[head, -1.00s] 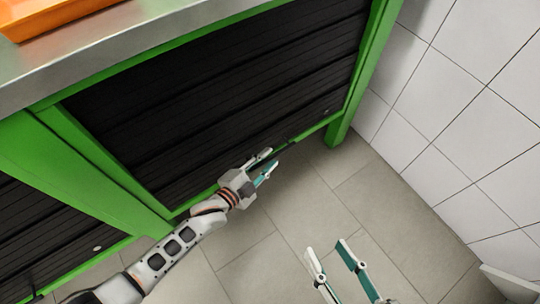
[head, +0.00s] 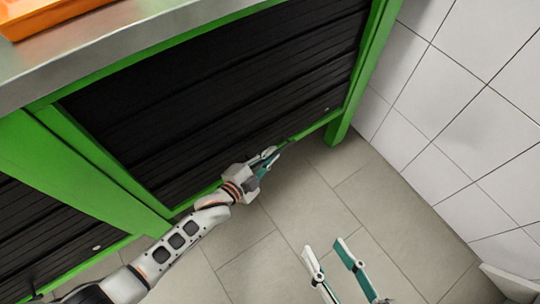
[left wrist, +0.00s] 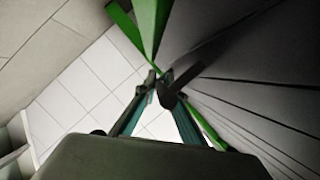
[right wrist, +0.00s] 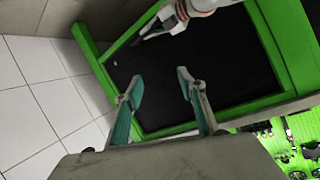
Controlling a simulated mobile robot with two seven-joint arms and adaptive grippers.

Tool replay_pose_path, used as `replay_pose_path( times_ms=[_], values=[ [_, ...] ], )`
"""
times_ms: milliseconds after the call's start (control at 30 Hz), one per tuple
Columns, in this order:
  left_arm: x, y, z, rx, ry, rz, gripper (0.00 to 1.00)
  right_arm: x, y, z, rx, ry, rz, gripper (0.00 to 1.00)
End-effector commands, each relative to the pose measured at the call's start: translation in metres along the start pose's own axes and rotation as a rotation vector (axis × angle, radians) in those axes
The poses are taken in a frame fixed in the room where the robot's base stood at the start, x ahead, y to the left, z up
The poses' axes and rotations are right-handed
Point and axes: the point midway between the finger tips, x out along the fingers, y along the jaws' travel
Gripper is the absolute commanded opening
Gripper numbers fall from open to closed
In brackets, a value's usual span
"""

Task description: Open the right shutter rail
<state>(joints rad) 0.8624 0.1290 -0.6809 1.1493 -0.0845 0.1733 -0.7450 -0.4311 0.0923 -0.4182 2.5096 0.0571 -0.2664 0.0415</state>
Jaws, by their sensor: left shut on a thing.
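The right shutter (head: 220,90) is a black slatted panel in the green frame, closed down to the bottom rail. It also shows as a dark panel in the right wrist view (right wrist: 230,65). A small dark handle (left wrist: 175,84) sits at its lower edge. My left gripper (head: 272,153) is at that lower edge, its fingers drawn together on the handle; in the left wrist view the fingertips (left wrist: 158,82) meet around it. The fingers partly hide the handle. My right gripper (head: 325,246) is open and empty above the floor, apart from the bench.
A steel worktop (head: 110,60) with an orange tray (head: 50,14) lies above the shutter. A second black shutter (head: 40,225) is at the lower left, past a green post. A white tiled wall (head: 470,110) stands to the right. The grey floor (head: 270,220) before the bench is clear.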

Motion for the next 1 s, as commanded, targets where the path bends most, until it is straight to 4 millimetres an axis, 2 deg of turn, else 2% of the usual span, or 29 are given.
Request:
replay_pose_path(
  times_ms=[33, 200, 367, 567, 700, 900, 1000],
  values=[
    [0.0, -0.016, -0.008, 0.009, 0.006, -0.01, 0.0, -0.001, 0.005, -0.011, -0.049, 0.012, 0.009, 0.4],
    [-0.007, -0.051, -0.031, 0.018, 0.01, -0.019, 0.0, -0.008, 0.034, -0.033, -0.284, -0.009, 0.058, 0.4],
    [-0.018, -0.093, -0.061, 0.023, 0.015, -0.026, 0.0, -0.018, 0.054, -0.018, -0.366, -0.076, 0.091, 0.4],
    [-0.033, -0.139, -0.096, 0.021, 0.015, -0.025, 0.0, -0.037, 0.092, -0.002, -0.467, -0.174, 0.151, 0.4],
    [-0.044, -0.168, -0.119, 0.018, 0.013, -0.022, 0.0, -0.042, 0.094, -0.007, -0.463, -0.178, 0.169, 0.4],
    [-0.058, -0.206, -0.149, 0.013, 0.011, -0.017, 0.0, -0.055, 0.102, -0.002, -0.456, -0.215, 0.195, 0.4],
    [-0.065, -0.224, -0.163, 0.012, 0.009, -0.013, 0.0, -0.058, 0.093, -0.019, -0.441, -0.197, 0.186, 0.4]
  ],
)
